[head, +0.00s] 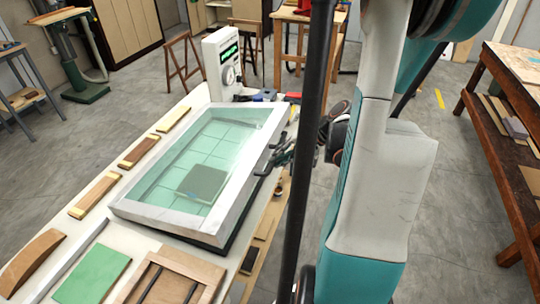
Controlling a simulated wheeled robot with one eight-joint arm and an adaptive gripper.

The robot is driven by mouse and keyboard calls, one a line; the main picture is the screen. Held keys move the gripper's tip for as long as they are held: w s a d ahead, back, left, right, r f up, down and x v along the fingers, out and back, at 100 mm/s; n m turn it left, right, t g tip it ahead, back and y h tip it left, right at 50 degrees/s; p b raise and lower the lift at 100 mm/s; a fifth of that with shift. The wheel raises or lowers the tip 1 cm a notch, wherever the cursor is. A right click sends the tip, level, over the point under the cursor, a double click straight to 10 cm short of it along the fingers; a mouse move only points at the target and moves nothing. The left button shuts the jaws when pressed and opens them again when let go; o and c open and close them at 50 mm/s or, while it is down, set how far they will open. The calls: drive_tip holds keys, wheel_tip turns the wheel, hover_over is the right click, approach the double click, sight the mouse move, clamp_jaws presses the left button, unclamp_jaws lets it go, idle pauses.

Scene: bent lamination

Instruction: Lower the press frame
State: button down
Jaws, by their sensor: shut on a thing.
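The press frame (128,207) is a pale, rectangular frame with a clear teal membrane (160,178). It lies nearly flat over its bed on the table, left of centre. Its dark base shows below the near right corner, and I cannot tell whether a small gap remains. A dark green square piece (203,183) shows through the membrane over a grid of lines. My gripper (281,150) is at the frame's right side, shut on its dark handle. The black pole and my arm hide part of it.
A white control box (222,62) with a green display stands behind the frame. Wooden strips (138,152), a green sheet (92,275) and a wooden form with dark bars (170,280) lie around it on the pale table (75,235). A wooden workbench (500,110) stands right.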

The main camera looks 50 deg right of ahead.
drive_tip(key=f, duration=0.1)
drive_tip(key=f+b, duration=0.1)
drive_tip(key=s+f+b, duration=0.1)
drive_tip(key=f, duration=0.1)
drive_tip(key=shift+d+f, duration=0.1)
drive_tip(key=shift+d, duration=0.15)
drive_tip(key=c, duration=1.9)
unclamp_jaws()
drive_tip(key=shift+a+r, duration=0.1)
drive_tip(key=shift+r, duration=0.3)
drive_tip(key=o, duration=0.3)
drive_tip(key=shift+p, duration=0.3)
drive_tip(key=v, duration=1.2)
